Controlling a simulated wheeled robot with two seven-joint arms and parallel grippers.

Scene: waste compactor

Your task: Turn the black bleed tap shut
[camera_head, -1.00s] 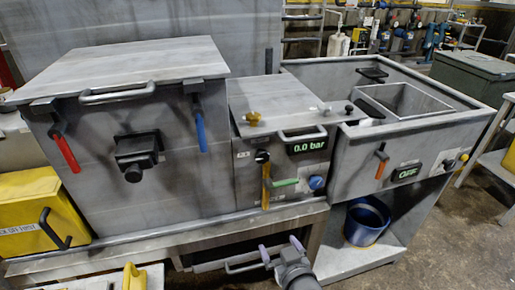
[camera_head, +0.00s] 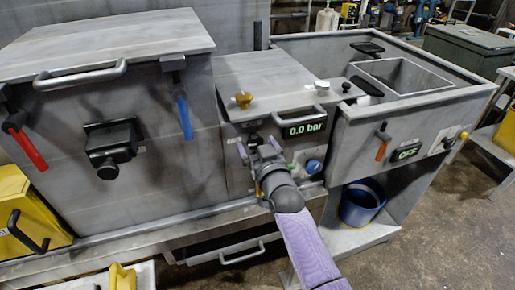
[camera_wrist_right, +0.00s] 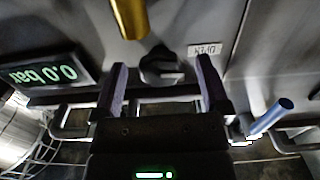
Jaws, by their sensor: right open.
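The black bleed tap (camera_wrist_right: 163,70) shows in the right wrist view, which is upside down. It is a small dark knob on the grey panel, beside a small white label (camera_wrist_right: 205,49). My right gripper (camera_wrist_right: 162,68) is open, with one finger on each side of the tap and a visible gap to both. In the head view my right gripper (camera_head: 259,151) is at the front of the middle unit and largely hides the tap. How deep the fingers reach around the knob is unclear. My left gripper is not in view.
A yellow lever (camera_wrist_right: 130,15) is close to the tap. The pressure display (camera_head: 303,130) reads 0.0 bar. A blue knob (camera_head: 313,166) and a front handle (camera_head: 300,116) are near the gripper. A blue lever (camera_head: 184,117) hangs on the left unit.

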